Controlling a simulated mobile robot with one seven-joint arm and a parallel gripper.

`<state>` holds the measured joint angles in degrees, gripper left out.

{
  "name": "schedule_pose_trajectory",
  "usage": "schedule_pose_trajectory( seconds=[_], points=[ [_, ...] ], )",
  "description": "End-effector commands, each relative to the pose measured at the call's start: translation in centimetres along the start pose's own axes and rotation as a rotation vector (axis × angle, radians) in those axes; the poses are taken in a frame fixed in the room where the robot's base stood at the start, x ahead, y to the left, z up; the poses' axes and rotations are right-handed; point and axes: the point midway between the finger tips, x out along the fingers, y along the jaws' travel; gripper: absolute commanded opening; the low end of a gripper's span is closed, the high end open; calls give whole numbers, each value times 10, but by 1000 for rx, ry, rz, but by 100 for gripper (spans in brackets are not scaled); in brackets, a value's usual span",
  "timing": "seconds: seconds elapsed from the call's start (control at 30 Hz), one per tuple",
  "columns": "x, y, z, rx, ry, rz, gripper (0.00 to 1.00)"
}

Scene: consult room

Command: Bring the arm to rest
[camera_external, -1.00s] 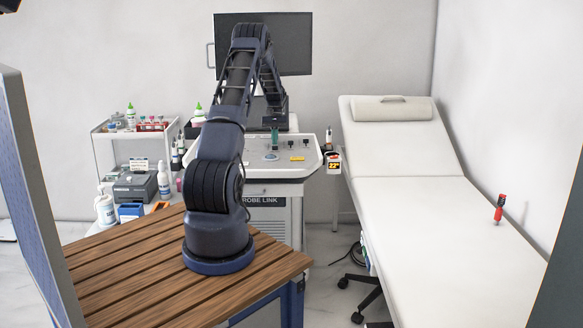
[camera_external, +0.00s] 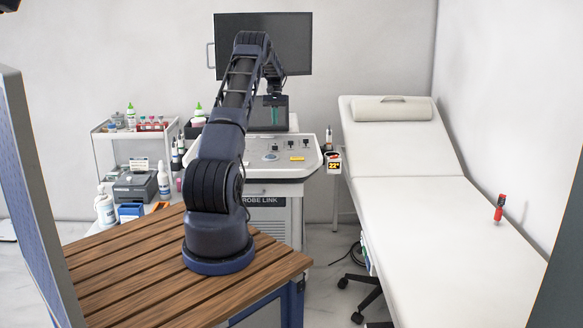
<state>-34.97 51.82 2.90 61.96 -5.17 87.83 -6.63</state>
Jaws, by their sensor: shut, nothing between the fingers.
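My arm rises from its base on the slatted wooden table and reaches away over the ultrasound cart (camera_external: 300,172). My gripper (camera_external: 274,123) points down at the far end, with green fingers close together and nothing seen between them. It hangs above the cart's control panel, in front of the small dark screen, apart from the panel. The fingers are small in this view.
A large monitor (camera_external: 294,42) stands behind the arm. A holder (camera_external: 333,161) is at the cart's right side. A shelf cart (camera_external: 137,135) with bottles stands left. The exam bed (camera_external: 440,230) bears a red object (camera_external: 499,209). The wooden table (camera_external: 140,270) is bare.

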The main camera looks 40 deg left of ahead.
Motion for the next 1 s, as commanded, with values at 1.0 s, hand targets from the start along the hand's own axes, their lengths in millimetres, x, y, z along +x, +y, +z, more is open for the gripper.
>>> schedule_pose_trajectory(
  seconds=[1.0],
  points=[
    [-79, 53, 93, 91, 97, -15, 0]
  ],
)
